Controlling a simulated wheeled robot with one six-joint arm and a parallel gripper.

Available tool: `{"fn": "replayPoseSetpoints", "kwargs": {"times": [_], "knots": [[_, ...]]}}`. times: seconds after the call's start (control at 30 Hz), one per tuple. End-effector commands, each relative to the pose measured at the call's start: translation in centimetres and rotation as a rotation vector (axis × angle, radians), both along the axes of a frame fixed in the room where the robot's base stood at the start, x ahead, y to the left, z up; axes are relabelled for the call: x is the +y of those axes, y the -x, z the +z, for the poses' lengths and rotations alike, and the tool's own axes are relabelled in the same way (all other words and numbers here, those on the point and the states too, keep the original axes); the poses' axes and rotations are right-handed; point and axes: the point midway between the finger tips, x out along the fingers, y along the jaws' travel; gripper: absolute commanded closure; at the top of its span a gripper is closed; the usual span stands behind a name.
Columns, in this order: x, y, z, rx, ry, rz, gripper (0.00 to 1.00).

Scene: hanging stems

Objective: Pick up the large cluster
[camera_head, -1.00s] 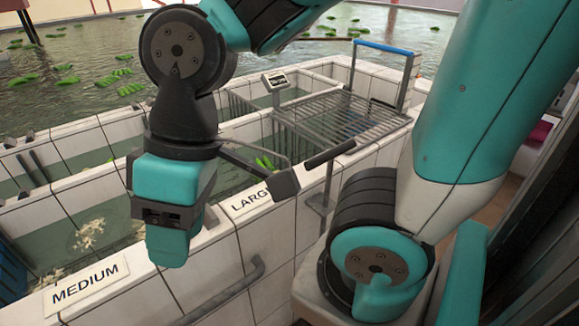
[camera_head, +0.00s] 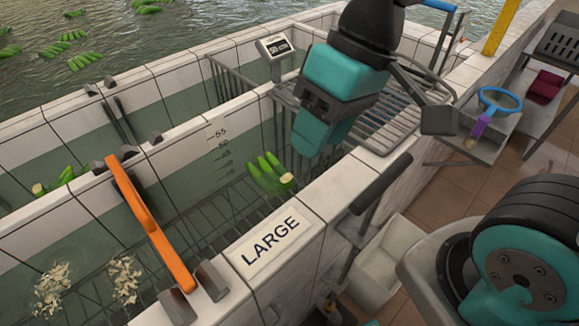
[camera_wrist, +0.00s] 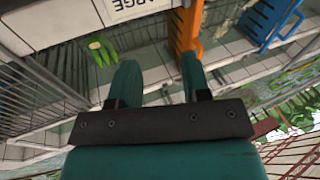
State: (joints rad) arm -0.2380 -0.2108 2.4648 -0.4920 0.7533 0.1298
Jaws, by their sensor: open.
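A green cluster (camera_head: 268,172) with a pale cut end lies in the water of the compartment behind the LARGE sign (camera_head: 269,241). In the wrist view the cluster (camera_wrist: 100,48) shows left of my fingers, near the edge of the LARGE sign (camera_wrist: 125,8). My gripper (camera_head: 322,130) is in the upper middle of the head view, above the wall and grate, to the right of the cluster and apart from it. In the wrist view my two teal fingers (camera_wrist: 160,80) are spread with nothing between them.
An orange bar (camera_head: 152,222) spans the compartment on the left. A metal rack (camera_head: 375,115) and a small display (camera_head: 274,46) stand beyond the cluster. Another green piece (camera_head: 60,180) lies in the left tank. A shelf with a blue bowl (camera_head: 499,98) is at right.

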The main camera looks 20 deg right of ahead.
Motion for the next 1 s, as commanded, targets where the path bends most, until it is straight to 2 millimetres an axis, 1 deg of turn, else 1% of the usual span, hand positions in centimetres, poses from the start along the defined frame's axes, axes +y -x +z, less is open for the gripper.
{"fn": "replayPoseSetpoints", "kwargs": {"times": [0.03,0.07,0.1,0.13,0.17,0.2,0.27,0.3,0.37,0.4,0.47,0.5,0.6,0.7,0.8,0.87,1.0], "knots": [[-0.1,-2.0,-1.0,0.042,0.006,-0.077,0.57],[-0.2,-3.4,-1.4,0.070,0.011,-0.136,0.57],[-0.4,-5.4,-2.1,0.111,0.017,-0.222,0.57],[-0.6,-7.0,-2.6,0.144,0.023,-0.291,0.57],[-0.9,-8.6,-3.3,0.177,0.028,-0.364,0.57],[-1.4,-10.8,-4.3,0.222,0.037,-0.459,0.57],[-2.3,-13.9,-6.0,0.288,0.050,-0.601,0.57],[-3.0,-15.9,-7.3,0.332,0.060,-0.696,0.57],[-4.1,-18.8,-9.5,0.396,0.074,-0.837,0.57],[-4.9,-20.6,-11.0,0.439,0.087,-0.927,0.57],[-6.1,-22.9,-13.4,0.498,0.103,-1.056,0.57],[-7.0,-24.3,-15.0,0.534,0.114,-1.137,0.57],[-8.8,-26.9,-18.4,0.609,0.139,-1.306,0.57],[-10.2,-28.5,-21.0,0.661,0.158,-1.428,0.57],[-11.0,-29.3,-22.5,0.692,0.171,-1.501,0.57],[-11.1,-29.5,-23.1,0.701,0.175,-1.523,0.57],[-10.5,-29.2,-25.0,0.709,0.180,-1.535,0.57]]}}
